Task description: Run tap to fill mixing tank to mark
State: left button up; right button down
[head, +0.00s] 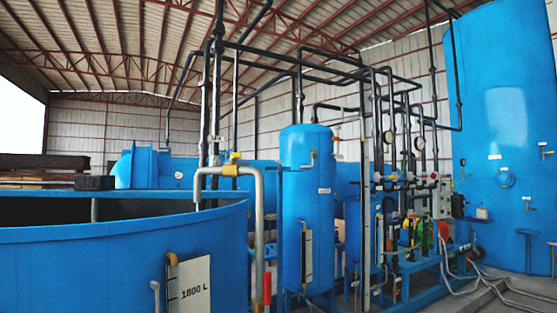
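The mixing tank is the large open blue tank (90,255) at the left. Its inside looks dark and no water surface shows. A white plate marked "1800 L" (195,288) is on its front, beside a narrow upright gauge (172,284) with tick marks. A grey tap pipe (259,225) rises beside the tank and bends over its rim, with the spout end pointing down inside. A yellow valve (233,160) sits on top of the pipe. I cannot see any flow from the spout. Neither of my grippers is in view.
A tall blue cylinder (307,200) stands right of the tap pipe.

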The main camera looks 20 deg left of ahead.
aim_at(235, 155)
jog(key=z, duration=1.1)
jog(key=i, duration=0.85)
jog(key=u, duration=0.45)
